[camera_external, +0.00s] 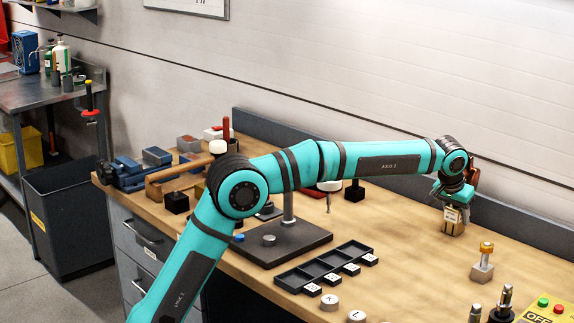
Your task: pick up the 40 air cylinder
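My gripper (453,207) points down at the right back of the wooden bench, close to the dark back ledge. A small tan-grey block with a white label (453,227) is directly under and between its fingers; I cannot tell whether they grip it or whether it touches the bench. A reddish-brown part (473,178) shows behind the wrist. Which thing is the 40 air cylinder cannot be read here. A metal block with a yellow-orange top (482,265) stands upright in front of the gripper, apart from it.
Dark metal posts (503,302) and a yellow button box (548,308) stand at the front right. A black compartment tray (325,268) and a dark stand plate (282,246) lie mid-bench. A blue vise (130,170) is far left. Bench between tray and gripper is clear.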

